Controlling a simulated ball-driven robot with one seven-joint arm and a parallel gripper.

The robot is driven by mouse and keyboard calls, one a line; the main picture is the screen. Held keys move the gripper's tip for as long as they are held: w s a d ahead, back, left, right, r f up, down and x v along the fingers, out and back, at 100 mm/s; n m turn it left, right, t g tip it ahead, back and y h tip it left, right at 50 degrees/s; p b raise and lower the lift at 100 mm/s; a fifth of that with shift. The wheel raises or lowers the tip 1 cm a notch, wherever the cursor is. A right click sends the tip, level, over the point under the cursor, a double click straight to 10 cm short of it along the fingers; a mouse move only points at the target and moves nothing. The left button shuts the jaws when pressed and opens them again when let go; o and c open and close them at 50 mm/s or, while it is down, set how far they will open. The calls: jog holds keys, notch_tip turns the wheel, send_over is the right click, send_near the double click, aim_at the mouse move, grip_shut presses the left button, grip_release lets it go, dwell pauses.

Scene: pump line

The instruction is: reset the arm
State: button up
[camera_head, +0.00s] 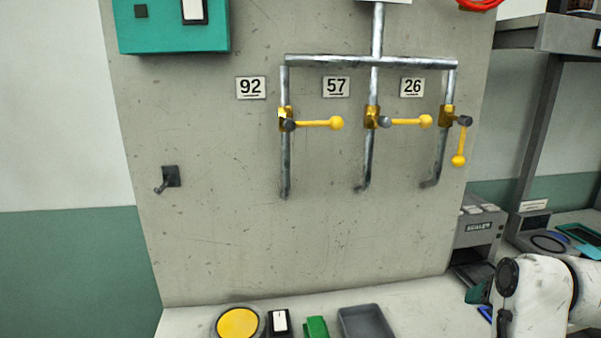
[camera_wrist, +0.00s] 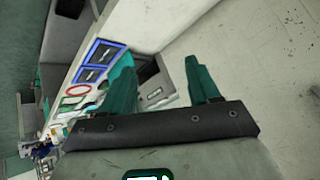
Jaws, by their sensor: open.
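My gripper (camera_wrist: 159,64) shows in the wrist view with two teal fingers spread apart and nothing between them. Beyond the fingers lie a worktop edge and blue-rimmed trays (camera_wrist: 98,62). In the head view, my white arm is folded at the lower right, beside the panel's right edge. A bit of teal shows at its left side; the fingers cannot be made out there. My gripper appears apart from the valves and the panel.
A grey panel (camera_head: 250,230) carries pipes with yellow-handled valves: 92 (camera_head: 318,124) and 57 (camera_head: 408,122) handles horizontal, 26 (camera_head: 459,148) hanging down. A yellow button (camera_head: 238,323) and grey tray (camera_head: 366,322) sit below. A shelf unit (camera_head: 540,110) stands right.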

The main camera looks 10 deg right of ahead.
jog(key=s+a+f+n+g, duration=0.2)
jog(key=s+a+f, duration=0.1)
jog(key=s+f, duration=0.5)
jog(key=s+a+f+n+g, duration=0.25)
jog(key=s+f, duration=0.35)
jog(key=f, duration=0.4)
jog(key=s+a+f+n+g, duration=0.1)
jog(key=s+a+f, duration=0.2)
jog(key=s, duration=0.5)
jog(key=s+a+f+n+g+y, duration=0.1)
jog(key=s+a+f, duration=0.3)
jog(key=s, duration=0.4)
jog(key=shift+s+f+y, duration=0.25)
jog(key=shift+f+y, duration=0.05)
jog(key=shift+f, duration=0.6)
jog(key=shift+n+g, duration=0.25)
